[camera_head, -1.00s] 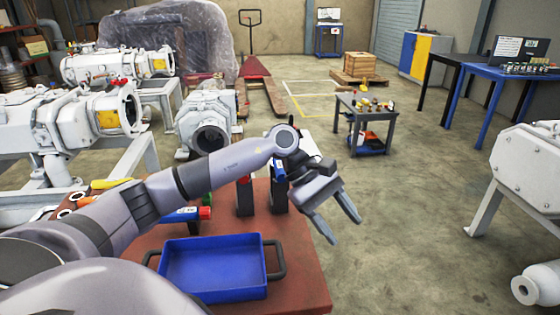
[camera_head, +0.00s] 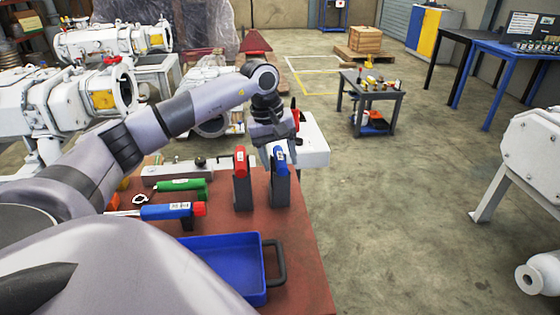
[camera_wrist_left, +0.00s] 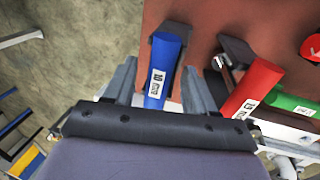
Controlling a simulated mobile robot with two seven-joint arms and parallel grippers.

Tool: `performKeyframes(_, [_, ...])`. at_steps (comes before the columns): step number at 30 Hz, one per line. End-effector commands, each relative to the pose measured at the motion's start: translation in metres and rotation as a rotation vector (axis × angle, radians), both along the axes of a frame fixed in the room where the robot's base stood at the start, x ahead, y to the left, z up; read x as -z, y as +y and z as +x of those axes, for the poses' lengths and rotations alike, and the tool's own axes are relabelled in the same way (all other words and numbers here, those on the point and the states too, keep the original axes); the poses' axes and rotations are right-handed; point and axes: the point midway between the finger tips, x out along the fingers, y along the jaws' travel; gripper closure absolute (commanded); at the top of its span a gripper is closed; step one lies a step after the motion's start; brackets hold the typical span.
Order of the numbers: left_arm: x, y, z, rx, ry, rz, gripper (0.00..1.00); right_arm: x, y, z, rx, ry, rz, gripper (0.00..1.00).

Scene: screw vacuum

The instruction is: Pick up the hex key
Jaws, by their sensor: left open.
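A blue-handled tool (camera_head: 280,161) stands upright in a dark holder near the right edge of the brown table, and a red-handled one (camera_head: 240,163) stands beside it on the left. I cannot tell for sure which is the hex key; no bare key shaft shows. My left gripper (camera_head: 276,146) is at the blue handle, pointing down, its fingers partly hidden. In the left wrist view the blue handle (camera_wrist_left: 163,72) lies between the open, empty-looking fingers of the left gripper (camera_wrist_left: 158,80), with gaps on both sides. The red handle (camera_wrist_left: 252,88) is just right of the right finger. My right gripper is not in view.
A blue tray (camera_head: 228,262) sits at the table's front. A green-handled tool (camera_head: 181,185) and a blue-and-red tool (camera_head: 172,210) lie to the left on the brown table (camera_head: 300,270). Grey pump machines stand behind.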

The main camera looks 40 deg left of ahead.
Motion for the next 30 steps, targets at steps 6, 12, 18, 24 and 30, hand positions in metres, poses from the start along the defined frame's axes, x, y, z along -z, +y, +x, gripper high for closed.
performKeyframes(6, [0.0147, -0.0021, 0.0023, 0.0, 0.0, 0.0, 0.44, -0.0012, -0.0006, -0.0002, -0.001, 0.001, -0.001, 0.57])
performKeyframes(12, [0.0145, -0.0021, 0.0024, 0.0, -0.001, -0.001, 0.54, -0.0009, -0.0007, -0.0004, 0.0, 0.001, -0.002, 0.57])
performKeyframes(18, [0.0143, -0.0021, 0.0023, 0.0, -0.001, -0.001, 1.0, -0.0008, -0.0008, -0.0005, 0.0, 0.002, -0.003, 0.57])
performKeyframes(24, [0.0136, -0.002, 0.0025, 0.0, -0.002, -0.001, 1.0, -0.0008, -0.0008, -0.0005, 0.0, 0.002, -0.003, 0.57])
performKeyframes(30, [0.0064, -0.0021, 0.0031, 0.0, -0.004, -0.002, 1.0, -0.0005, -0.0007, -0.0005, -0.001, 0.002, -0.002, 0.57])
